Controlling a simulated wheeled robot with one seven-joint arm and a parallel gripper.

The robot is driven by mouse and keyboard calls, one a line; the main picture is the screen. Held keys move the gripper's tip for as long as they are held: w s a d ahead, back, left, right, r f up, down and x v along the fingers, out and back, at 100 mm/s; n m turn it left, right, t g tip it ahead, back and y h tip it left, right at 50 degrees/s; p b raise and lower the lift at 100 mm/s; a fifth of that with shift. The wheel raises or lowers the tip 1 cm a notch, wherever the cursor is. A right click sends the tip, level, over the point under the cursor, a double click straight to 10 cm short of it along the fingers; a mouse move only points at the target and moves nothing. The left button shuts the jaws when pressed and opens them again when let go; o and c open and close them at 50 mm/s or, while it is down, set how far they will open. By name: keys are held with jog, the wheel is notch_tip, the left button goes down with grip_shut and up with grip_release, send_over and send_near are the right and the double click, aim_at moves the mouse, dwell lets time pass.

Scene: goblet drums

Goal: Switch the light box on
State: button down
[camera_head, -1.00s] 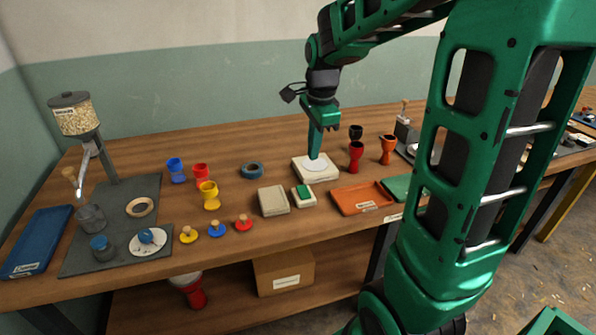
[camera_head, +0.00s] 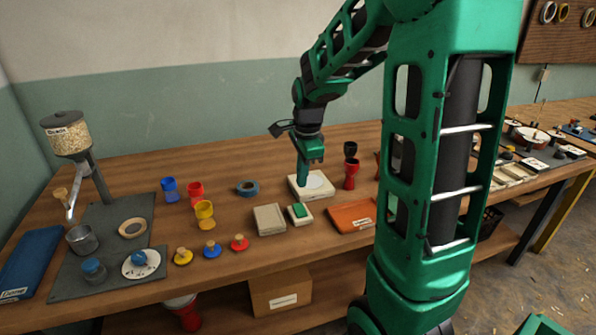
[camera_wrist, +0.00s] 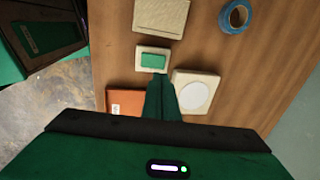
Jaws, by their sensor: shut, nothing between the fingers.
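A small pale box with a green button (camera_head: 299,212) stands on the wooden table; the green button also shows in the wrist view (camera_wrist: 153,60). Behind it is a pale box with a round white disc (camera_head: 318,181), seen at the right in the wrist view (camera_wrist: 196,95). A flat pale box (camera_head: 269,219) lies left of the button box. I cannot tell for sure which of these is the light box; none visibly glows. My gripper (camera_head: 301,187) is shut and empty, pointing down at the left side of the disc box. In the wrist view its tips (camera_wrist: 160,80) appear just short of the green button.
An orange tray (camera_head: 352,218) lies right of the button box. A blue ring (camera_head: 247,187) and red and yellow goblets (camera_head: 205,213) stand to the left. Dark and red goblets (camera_head: 351,172) stand close on the right. Bare wood lies behind the flat pale box.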

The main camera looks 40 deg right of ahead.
aim_at(298, 205)
jog(key=f, duration=0.3)
jog(key=w+f, duration=0.1)
jog(key=f, duration=0.4)
jog(key=shift+w+d+f, duration=0.2)
jog(key=shift+f, duration=0.1)
jog(key=shift+w+a, duration=0.1)
